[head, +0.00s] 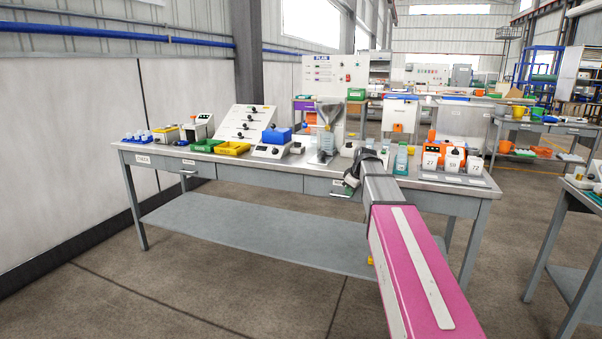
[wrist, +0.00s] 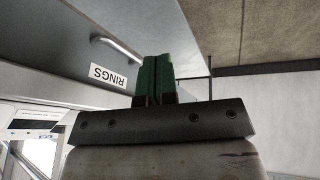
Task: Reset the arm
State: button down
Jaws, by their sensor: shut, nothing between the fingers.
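My gripper (wrist: 156,62) shows its two green fingers pressed together in the wrist view, with nothing between them. In the head view my pink and grey arm reaches forward from the lower right, and its end (head: 350,186) hangs by the front edge of the long workbench (head: 230,172).
The bench top holds a blue box (head: 277,135), yellow bins (head: 232,148), a funnel device (head: 328,125) and orange-and-white timers (head: 452,158). A lower shelf (head: 260,232) spans beneath. Another bench (head: 580,200) stands at right. Floor in front is clear.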

jog(key=s+f+m+g+h, duration=0.2)
jog(key=s+f+m, duration=0.8)
jog(key=s+f, duration=1.6)
jog(key=s+a+g, duration=0.1)
jog(key=s+g, duration=0.1)
jog(key=s, duration=0.2)
